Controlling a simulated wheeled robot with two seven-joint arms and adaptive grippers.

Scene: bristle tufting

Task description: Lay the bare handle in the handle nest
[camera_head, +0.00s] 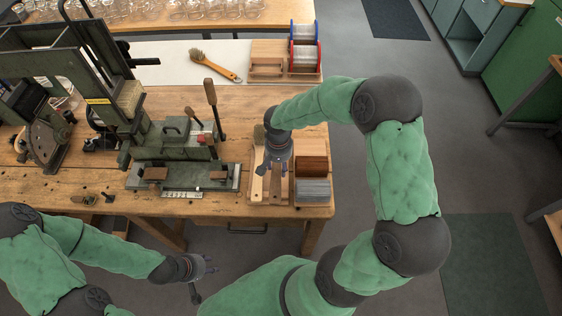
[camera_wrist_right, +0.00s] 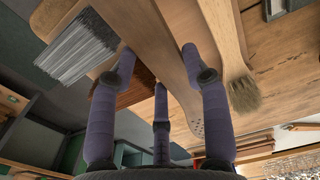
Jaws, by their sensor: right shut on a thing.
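My right gripper (camera_head: 278,160) is over the front right part of the bench. In the right wrist view its fingers (camera_wrist_right: 160,85) are shut around a bare wooden handle (camera_wrist_right: 157,35), which has small holes near its end. In the head view the gripper partly hides this handle. My left gripper (camera_head: 203,270) is empty in front of the bench, with its fingers spread. A green metal fixture (camera_head: 182,180) stands on the bench left of my right gripper. I cannot tell which part of it is the handle nest.
A finished brush (camera_wrist_right: 243,92) lies beside the held handle. A tall lever (camera_head: 211,100) rises behind the fixture. Another brush (camera_head: 215,66) and wire spools (camera_head: 304,55) are at the back.

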